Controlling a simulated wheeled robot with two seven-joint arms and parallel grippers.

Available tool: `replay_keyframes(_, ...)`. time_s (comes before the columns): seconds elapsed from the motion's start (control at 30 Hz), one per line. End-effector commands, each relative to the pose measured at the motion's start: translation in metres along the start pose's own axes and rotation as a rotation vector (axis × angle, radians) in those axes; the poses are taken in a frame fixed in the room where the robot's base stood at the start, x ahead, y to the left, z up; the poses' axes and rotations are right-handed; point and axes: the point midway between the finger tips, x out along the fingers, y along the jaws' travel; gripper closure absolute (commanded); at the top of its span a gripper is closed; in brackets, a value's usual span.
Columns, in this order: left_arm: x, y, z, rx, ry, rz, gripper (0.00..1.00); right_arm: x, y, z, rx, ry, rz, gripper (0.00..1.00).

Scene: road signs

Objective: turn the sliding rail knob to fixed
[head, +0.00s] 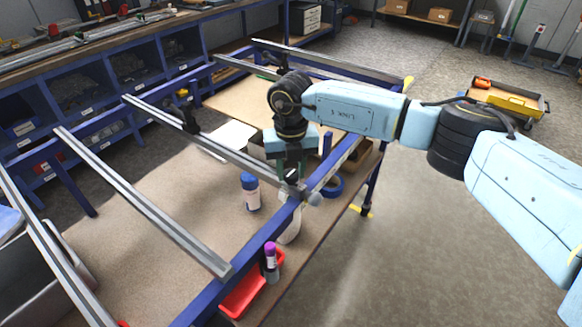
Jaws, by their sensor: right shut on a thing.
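A blue frame (255,237) carries several grey metal rails across a workbench. My right arm comes in from the right, and its gripper (291,178) points down at the front end of the middle sliding rail (225,153). The gripper is shut on the rail knob there, close to where the rail meets the blue frame bar. The fingers hide most of the knob, so I cannot tell which way it is turned. A round silver end piece (314,199) shows just right of the fingers. My left gripper is not in view.
A yellow trolley (512,101) stands at the back right. The floor at right is clear.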

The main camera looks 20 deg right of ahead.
Motion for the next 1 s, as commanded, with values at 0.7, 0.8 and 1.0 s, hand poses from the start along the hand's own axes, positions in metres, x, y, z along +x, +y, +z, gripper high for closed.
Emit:
replay_keyframes(0.7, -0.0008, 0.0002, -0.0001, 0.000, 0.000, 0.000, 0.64, -0.0018, 0.0001, 0.0012, 0.035, -0.004, 0.002, 0.50)
replay_keyframes(0.8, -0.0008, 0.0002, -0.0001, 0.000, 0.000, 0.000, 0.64, -0.0012, 0.0000, 0.0009, 0.034, -0.003, 0.002, 0.45)
replay_keyframes(1.0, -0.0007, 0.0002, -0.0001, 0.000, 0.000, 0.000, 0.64, -0.0010, -0.0001, 0.0006, 0.033, -0.002, 0.001, 0.45)
